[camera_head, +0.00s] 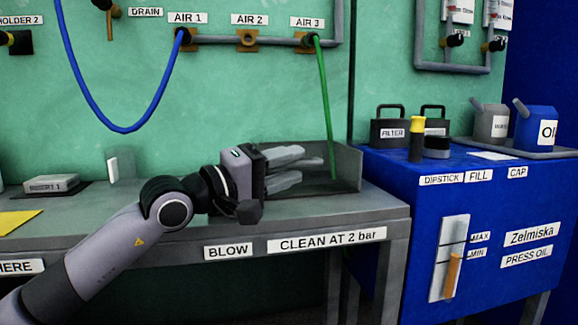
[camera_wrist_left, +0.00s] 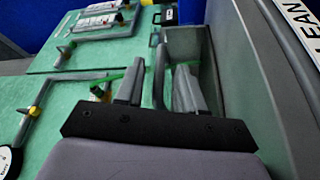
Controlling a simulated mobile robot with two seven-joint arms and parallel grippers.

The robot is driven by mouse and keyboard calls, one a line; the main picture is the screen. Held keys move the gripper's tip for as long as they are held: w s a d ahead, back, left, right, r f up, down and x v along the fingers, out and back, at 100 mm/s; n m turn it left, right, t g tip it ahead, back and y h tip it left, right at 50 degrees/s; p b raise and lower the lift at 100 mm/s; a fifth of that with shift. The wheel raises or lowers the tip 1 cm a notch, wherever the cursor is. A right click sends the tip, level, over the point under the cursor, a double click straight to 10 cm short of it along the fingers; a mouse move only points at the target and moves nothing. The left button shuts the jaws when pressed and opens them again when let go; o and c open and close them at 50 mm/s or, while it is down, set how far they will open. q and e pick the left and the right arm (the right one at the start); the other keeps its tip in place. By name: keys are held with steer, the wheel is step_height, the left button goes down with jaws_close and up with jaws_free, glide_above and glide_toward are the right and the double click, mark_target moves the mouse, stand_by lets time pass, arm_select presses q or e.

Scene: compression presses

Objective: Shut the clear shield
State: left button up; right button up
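A faint see-through pane, which looks like the clear shield (camera_head: 130,166), stands at the back of the bench, with a small white piece at its left edge. It is left of my left gripper and apart from it in the head view. My left gripper (camera_head: 290,169) points right into the grey blow tray (camera_head: 349,166), its fingers spread apart. In the left wrist view, my left gripper (camera_wrist_left: 158,88) has a thin grey upright edge between its fingers; I cannot tell whether they touch it. The gripper and wrist hide part of the tray. My right gripper is not in view.
A green hose (camera_head: 325,105) hangs into the tray. A blue hose (camera_head: 125,130) loops on the left wall. A blue oil cabinet (camera_head: 385,225) with cans on top stands right of the grey bench (camera_head: 390,212). A small grey block (camera_head: 52,183) lies at left.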

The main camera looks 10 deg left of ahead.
arm_select(q)
steer(key=v, duration=0.4)
steer(key=shift+s+a+p, duration=0.3)
steer(key=shift+v, duration=0.85)
steer(key=shift+f, duration=0.1)
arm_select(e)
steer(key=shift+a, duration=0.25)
